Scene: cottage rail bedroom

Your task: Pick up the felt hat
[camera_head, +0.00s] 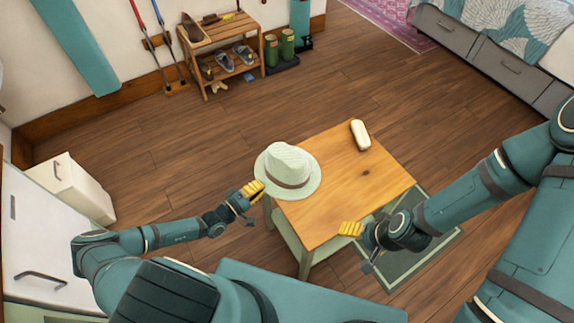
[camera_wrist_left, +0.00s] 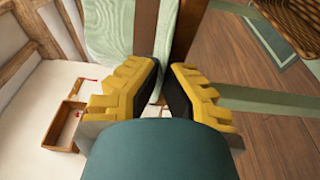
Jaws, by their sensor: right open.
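The pale green felt hat (camera_head: 288,168) with a brown band sits upright at the left corner of the small wooden-topped table (camera_head: 335,205), its brim reaching over the edge. My left gripper (camera_head: 256,189) is at the brim's left edge. In the left wrist view its yellow fingers (camera_wrist_left: 161,78) are close together, with the pale brim between their tips; the hat's crown (camera_wrist_left: 105,30) fills the upper left. My right gripper (camera_head: 350,229) is open and empty by the table's front right edge, apart from the hat.
A cream oblong object (camera_head: 360,134) lies at the table's back. A wooden shoe rack (camera_head: 222,50) with shoes stands against the wall, green boots (camera_head: 279,46) beside it. A white cabinet (camera_head: 72,185) is at left, a bed with drawers (camera_head: 490,62) at the far right.

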